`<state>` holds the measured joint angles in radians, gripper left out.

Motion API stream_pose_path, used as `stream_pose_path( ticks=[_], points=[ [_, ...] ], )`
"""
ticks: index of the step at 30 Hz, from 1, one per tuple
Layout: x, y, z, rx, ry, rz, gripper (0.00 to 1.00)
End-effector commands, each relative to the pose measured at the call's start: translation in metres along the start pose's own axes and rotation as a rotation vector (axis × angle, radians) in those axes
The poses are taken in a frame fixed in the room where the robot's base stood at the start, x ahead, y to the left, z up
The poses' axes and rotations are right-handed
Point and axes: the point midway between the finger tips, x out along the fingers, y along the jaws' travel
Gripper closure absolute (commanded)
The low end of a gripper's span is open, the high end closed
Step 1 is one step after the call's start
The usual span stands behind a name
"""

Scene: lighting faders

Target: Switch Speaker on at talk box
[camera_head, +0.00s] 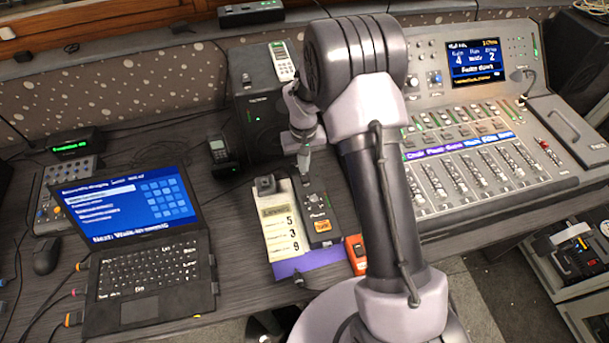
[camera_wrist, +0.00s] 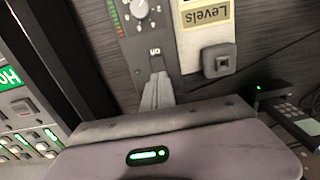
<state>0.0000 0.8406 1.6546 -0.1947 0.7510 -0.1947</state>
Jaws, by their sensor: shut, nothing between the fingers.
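The talk box (camera_head: 318,212) is a narrow dark grey unit with an orange button, lying on the desk beside the Levels sheet. In the wrist view the talk box (camera_wrist: 151,32) shows a white knob, a strip of green and red lights and an upside-down "ON" label. My gripper (camera_head: 303,178) is shut and empty, pointing down at the far end of the box. In the wrist view my gripper's tips (camera_wrist: 157,72) are just below the "ON" label. The Speaker switch itself is not visible, perhaps hidden by the fingers. I cannot tell whether the tips touch the box.
The Levels sheet (camera_head: 281,232) lies left of the box, with a small grey block (camera_head: 265,184) at its top. An orange device (camera_head: 356,254) sits close right. A laptop (camera_head: 140,245) is at left, a speaker (camera_head: 258,118) behind, and the fader console (camera_head: 470,185) right.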

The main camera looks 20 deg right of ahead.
Motion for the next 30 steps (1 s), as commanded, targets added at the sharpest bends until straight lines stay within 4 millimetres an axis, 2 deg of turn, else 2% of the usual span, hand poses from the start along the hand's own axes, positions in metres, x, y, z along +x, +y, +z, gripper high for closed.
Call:
stream_pose_path(
  ticks=[30],
  points=[
    [0.016, 0.0, 0.0, 0.0, 0.0, 0.0, 1.0]
  ],
)
